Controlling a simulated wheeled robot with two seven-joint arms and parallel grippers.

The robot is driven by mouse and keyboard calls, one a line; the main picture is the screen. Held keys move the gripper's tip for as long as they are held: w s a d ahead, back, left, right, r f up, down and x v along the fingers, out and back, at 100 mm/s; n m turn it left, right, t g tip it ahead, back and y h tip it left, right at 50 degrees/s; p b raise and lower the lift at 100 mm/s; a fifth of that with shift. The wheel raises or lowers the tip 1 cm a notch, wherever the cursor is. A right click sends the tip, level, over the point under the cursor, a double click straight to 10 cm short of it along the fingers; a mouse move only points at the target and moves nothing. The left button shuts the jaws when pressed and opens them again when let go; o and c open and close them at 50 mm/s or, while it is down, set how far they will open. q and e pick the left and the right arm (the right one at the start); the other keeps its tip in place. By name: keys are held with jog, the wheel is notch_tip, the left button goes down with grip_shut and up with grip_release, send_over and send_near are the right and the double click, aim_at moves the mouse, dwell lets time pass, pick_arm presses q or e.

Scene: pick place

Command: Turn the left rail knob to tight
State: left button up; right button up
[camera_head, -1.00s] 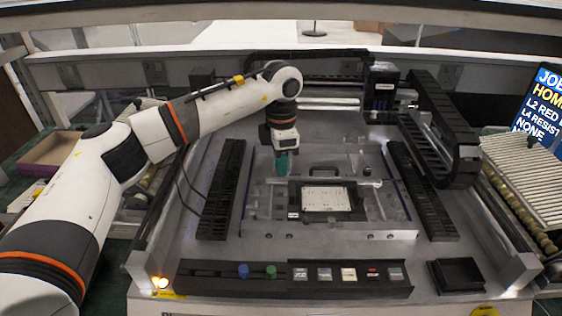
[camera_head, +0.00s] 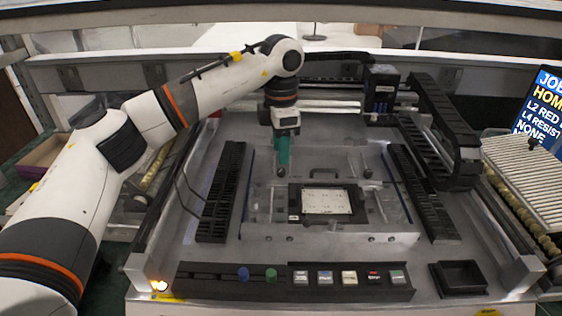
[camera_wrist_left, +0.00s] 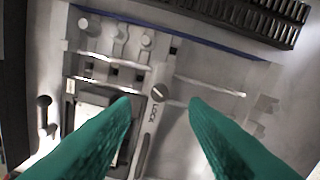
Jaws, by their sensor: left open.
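A round grey slotted knob (camera_wrist_left: 159,92) sits in the middle of the left wrist view, on a plate lettered LOCK. Its slot lies aslant. My left gripper (camera_wrist_left: 160,102) is open, with one teal finger on each side of the knob in that picture and a gap to both. In the head view my left gripper (camera_head: 283,166) points down at the left rear of the fixture, above a small dark round spot. I cannot tell its height over the knob. The fixture's board (camera_head: 327,202) lies to the front right of it. My right gripper is not in view.
Black slotted racks (camera_head: 222,190) flank the fixture. A row of buttons (camera_head: 325,277) and a small black tray (camera_head: 458,278) lie at the front. A dark ball-ended pin (camera_wrist_left: 43,101) and metal rods stand near the knob.

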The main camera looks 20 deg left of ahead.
aim_at(281, 170)
pick_arm(q)
notch_tip(281, 170, up, 7)
dwell(0.3)
dwell(0.4)
